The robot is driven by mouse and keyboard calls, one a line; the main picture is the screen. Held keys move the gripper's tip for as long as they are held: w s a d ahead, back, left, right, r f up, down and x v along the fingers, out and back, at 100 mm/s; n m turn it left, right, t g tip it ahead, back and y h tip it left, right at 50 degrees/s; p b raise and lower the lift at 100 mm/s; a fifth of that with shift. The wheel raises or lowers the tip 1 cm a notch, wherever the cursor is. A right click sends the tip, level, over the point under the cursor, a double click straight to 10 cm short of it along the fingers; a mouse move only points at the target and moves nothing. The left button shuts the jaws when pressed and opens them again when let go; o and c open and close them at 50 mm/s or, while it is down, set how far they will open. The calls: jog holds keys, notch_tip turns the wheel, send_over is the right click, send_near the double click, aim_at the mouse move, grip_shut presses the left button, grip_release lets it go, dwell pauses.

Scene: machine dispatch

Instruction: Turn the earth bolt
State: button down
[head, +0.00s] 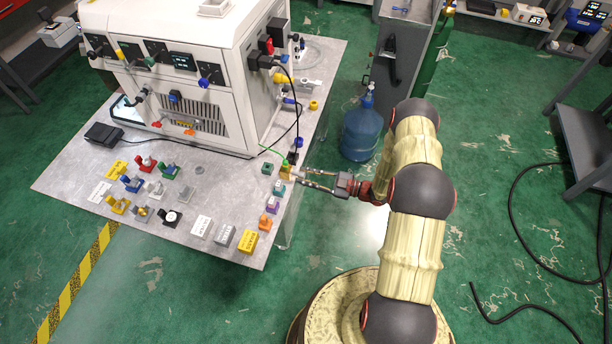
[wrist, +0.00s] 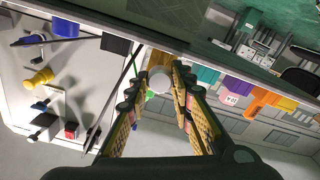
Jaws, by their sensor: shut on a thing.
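The earth bolt shows in the wrist view as a pale round head (wrist: 158,80) between my fingertips. Behind it is a yellow-brown block (wrist: 166,57), which also shows at the table's right edge in the head view (head: 286,170). A thin green wire (head: 268,150) runs to this spot. My gripper (head: 299,174) reaches in from the right, with its fingers pointing left at the block. In the wrist view my gripper (wrist: 160,84) has one finger on each side of the bolt head, closed on it. The bolt's shank is hidden.
A white machine (head: 185,70) stands on the grey table (head: 85,165). Several coloured blocks, including an orange one (head: 265,222), line the table's right edge near my gripper. A black cable (head: 299,105) hangs close by. A blue water bottle (head: 362,135) stands behind my arm.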

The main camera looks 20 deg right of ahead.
jog(key=shift+f+m, duration=0.1)
jog(key=shift+m, duration=0.6)
jog(key=c, duration=1.5)
grip_release()
jog(key=shift+c, duration=0.2)
jog(key=v, duration=1.2)
